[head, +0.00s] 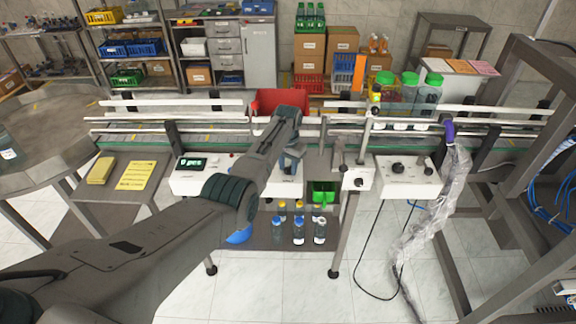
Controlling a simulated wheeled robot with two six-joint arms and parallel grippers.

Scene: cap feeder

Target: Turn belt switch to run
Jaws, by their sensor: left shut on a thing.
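My left arm reaches in from the lower left, and my left gripper (291,164) points down at the right part of the long white control box (188,184) on the conveyor's front. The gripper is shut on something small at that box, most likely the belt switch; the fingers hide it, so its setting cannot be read. The box's left part has a lit green display (193,162). The conveyor belt (140,140) runs across behind it. My right gripper is not in view.
A white box with dark knobs (405,169) and a smaller one (356,179) stand to the right. A green bin (323,192) and several small bottles (298,231) sit below. A red bin (280,100) is behind. Jars with green lids (408,90) stand at the belt's right.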

